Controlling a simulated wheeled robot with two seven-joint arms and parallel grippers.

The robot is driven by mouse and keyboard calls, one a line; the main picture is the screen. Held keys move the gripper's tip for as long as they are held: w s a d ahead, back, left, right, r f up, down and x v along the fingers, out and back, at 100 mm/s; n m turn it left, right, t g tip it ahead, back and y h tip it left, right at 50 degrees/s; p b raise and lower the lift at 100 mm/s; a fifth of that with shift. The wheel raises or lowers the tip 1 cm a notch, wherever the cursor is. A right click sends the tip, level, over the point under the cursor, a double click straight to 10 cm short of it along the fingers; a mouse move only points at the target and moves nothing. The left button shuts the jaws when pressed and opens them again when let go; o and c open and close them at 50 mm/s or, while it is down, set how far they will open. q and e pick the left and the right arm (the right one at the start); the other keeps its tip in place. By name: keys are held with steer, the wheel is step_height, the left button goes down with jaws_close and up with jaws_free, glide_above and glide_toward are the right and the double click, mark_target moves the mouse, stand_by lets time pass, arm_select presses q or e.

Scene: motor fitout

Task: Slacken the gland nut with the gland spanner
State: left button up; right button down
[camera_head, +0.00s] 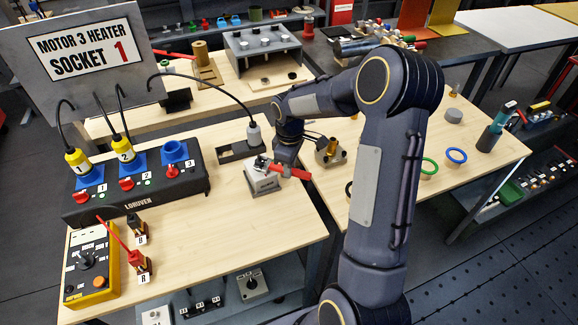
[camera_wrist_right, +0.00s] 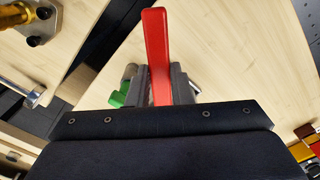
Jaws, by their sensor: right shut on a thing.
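My right gripper (camera_head: 277,163) reaches down over the front of the bench, just above a small grey labelled block (camera_head: 264,183). It is shut on a red-handled tool (camera_head: 290,172), which looks like the gland spanner; its handle sticks out to the right. In the right wrist view the red handle (camera_wrist_right: 155,50) stands between the two fingers (camera_wrist_right: 160,85). The tool's working end is hidden. A brass fitting on a grey base (camera_head: 333,150), perhaps the gland and its nut, stands to the right of the gripper; a brass part (camera_wrist_right: 22,14) also shows in the wrist view. My left gripper is not in view.
A black socket box (camera_head: 135,185) with blue sockets and a sign board (camera_head: 85,55) stand at left. A yellow tester (camera_head: 92,265) lies in front. A plugged cable (camera_head: 254,132) stands behind the gripper. Green (camera_head: 430,167) and blue (camera_head: 457,156) rings lie at right. Bare bench lies front-centre.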

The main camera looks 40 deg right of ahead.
steer(key=shift+d, duration=0.1)
steer(key=shift+w+d+n, duration=0.25)
steer(key=shift+d+n, duration=0.05)
steer(key=shift+n, duration=0.3)
steer(key=shift+p, duration=0.3)
steer(key=shift+w+d+n, duration=0.35)
steer(key=shift+n, duration=0.25)
steer(key=shift+w+d+n+p, duration=0.35)
steer(key=shift+n+p, duration=0.1)
steer(key=shift+n, duration=0.15)
steer(key=shift+s+d, duration=0.1)
stand_by(0.7)
